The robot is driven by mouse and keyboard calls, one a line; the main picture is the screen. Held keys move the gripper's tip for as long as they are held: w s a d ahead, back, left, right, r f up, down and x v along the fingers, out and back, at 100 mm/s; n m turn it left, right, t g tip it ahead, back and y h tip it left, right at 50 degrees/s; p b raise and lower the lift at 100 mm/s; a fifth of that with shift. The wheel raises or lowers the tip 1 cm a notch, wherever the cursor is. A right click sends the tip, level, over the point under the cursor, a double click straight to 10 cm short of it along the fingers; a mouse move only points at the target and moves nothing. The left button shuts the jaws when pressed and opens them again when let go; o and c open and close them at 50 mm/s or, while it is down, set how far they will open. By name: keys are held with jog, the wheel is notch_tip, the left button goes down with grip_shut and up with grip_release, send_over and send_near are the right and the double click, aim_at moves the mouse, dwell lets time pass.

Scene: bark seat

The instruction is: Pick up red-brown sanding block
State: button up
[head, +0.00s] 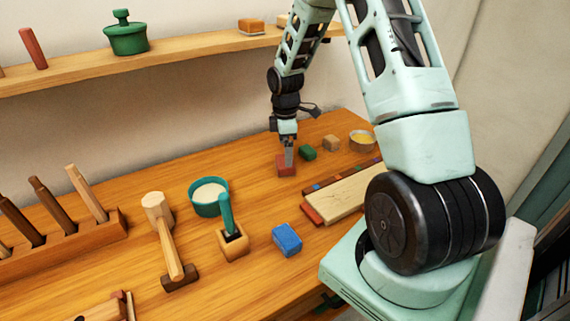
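The red-brown sanding block (286,167) lies on the wooden workbench, near the middle of the head view. My gripper (288,158) points straight down at the block from above. Its fingertips are at the block's top and overlap it in the picture. The fingers are small and seen nearly edge-on, so I cannot tell whether they are open or shut on the block. The block appears to rest on the bench top.
A green block (307,152) and a tan block (331,143) lie just right of the gripper. A round tin (362,140) stands farther right. A pale board (341,198), blue block (287,240), teal bowl (204,207) and mallet (166,232) lie nearer. A shelf (190,55) runs behind.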

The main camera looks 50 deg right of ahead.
jog(key=shift+s+a+f+p, duration=0.1)
jog(key=shift+f+p, duration=0.65)
jog(key=shift+f, duration=1.9)
jog(key=c, duration=1.2)
jog(key=shift+o, duration=0.2)
notch_tip(320, 180, up, 10)
jog(key=shift+r+b, duration=0.1)
jog(key=shift+b, duration=0.7)
jog(key=o, duration=0.5)
jog(key=c, duration=0.3)
jog(key=shift+a, duration=0.1)
